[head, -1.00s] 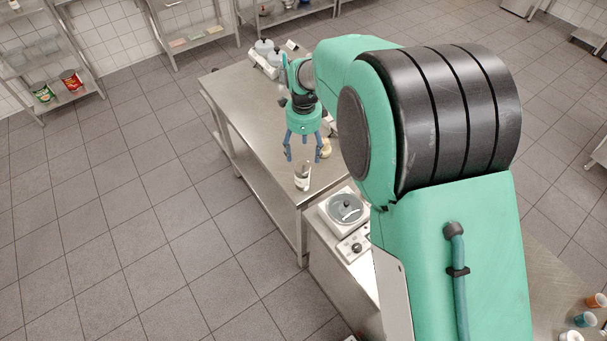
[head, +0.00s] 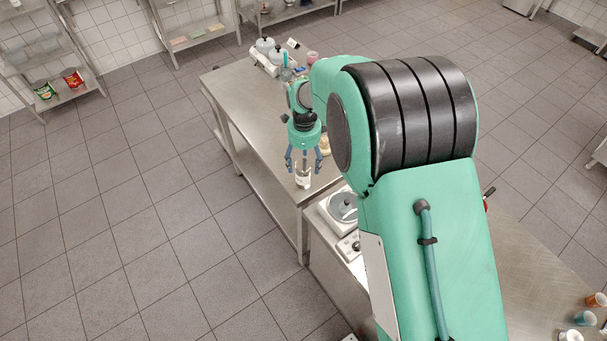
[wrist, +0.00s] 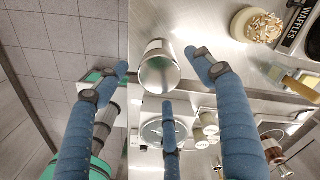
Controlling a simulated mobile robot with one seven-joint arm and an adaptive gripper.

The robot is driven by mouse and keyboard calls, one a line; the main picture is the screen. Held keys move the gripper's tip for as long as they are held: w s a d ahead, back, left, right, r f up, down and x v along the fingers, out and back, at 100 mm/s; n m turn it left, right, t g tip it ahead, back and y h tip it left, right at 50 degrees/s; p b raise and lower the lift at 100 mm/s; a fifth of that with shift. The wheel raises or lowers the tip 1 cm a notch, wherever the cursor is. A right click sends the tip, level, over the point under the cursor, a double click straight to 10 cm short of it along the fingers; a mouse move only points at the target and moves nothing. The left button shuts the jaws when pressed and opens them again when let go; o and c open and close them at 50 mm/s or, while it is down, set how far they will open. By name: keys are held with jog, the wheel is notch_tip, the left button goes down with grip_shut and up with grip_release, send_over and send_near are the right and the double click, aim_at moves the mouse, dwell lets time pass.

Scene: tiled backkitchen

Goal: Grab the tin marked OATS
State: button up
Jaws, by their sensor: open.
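A pale metallic tin (head: 303,181) stands upright near the front left corner of the steel table (head: 245,115). It also shows in the wrist view (wrist: 158,72), seen from above with a shiny round end; no marking can be read on it in either view. My gripper (head: 304,163) is open right above the tin, with its blue fingers pointing down. In the wrist view my gripper (wrist: 158,63) has fingers spread to the left, right and below the tin, with visible gaps. I cannot tell how far the fingertips reach down its sides.
A cream cup with a crumbly topping (wrist: 257,26) and a WAFFLES sign (wrist: 299,20) are right of the tin in the wrist view. A lidded pan on an appliance (head: 342,206) stands in front. White appliances (head: 268,55) are at the table's far end. The table's left side is clear.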

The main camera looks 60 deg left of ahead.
jog(key=shift+f, duration=0.75)
jog(key=shift+a+f, duration=0.1)
jog(key=shift+f, duration=2.5)
jog(key=c, duration=1.6)
jog(key=shift+r, duration=0.15)
jog(key=shift+r, duration=4.9)
